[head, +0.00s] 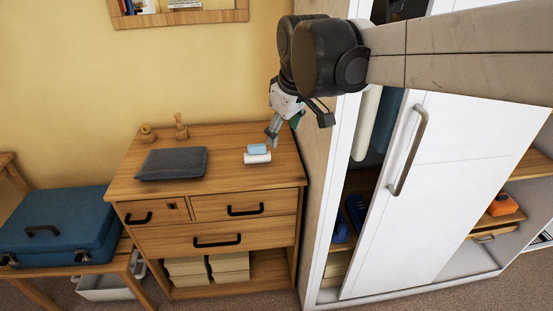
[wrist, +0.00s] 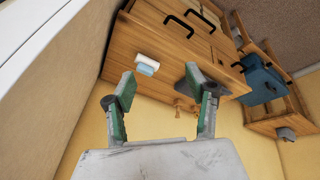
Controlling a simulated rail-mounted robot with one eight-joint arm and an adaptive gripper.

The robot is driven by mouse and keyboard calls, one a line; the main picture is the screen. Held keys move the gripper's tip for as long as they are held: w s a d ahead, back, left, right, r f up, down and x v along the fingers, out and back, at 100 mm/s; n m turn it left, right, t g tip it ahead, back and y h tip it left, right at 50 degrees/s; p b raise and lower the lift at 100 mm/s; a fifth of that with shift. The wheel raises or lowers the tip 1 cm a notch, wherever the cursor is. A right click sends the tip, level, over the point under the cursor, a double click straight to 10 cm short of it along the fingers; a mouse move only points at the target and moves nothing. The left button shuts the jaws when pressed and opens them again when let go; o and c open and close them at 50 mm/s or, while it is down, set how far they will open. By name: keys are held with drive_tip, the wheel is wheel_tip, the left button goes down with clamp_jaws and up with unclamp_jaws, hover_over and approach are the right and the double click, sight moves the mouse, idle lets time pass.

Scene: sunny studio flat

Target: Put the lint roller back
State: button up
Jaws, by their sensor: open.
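The lint roller, seemingly the small white and light blue object (head: 257,154), lies on top of the wooden dresser (head: 225,184), toward its right side. In the wrist view it (wrist: 147,65) shows ahead, between and beyond the fingers, nearer the left one. My gripper (head: 272,134) hangs above the back right of the dresser top, close to the roller but apart from it. In the wrist view my gripper (wrist: 160,84) is open, with nothing between its green-lined fingers.
A dark grey flat case (head: 172,164) and two small wooden pieces (head: 180,127) share the dresser top. A white wardrobe door (head: 450,160) stands close on the right, partly open, with blue shoes (head: 356,208) inside. A blue suitcase (head: 58,226) lies on the left.

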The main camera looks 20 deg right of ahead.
drive_tip(key=s+f+m+t, duration=0.1)
drive_tip(key=s+f+m, duration=0.2)
drive_tip(key=s, duration=0.6)
drive_tip(key=s+f+m+t, duration=0.1)
drive_tip(key=s+f+m, duration=0.2)
drive_tip(key=s, duration=0.5)
drive_tip(key=shift+s+f+t, duration=0.35)
drive_tip(key=shift+t, duration=0.05)
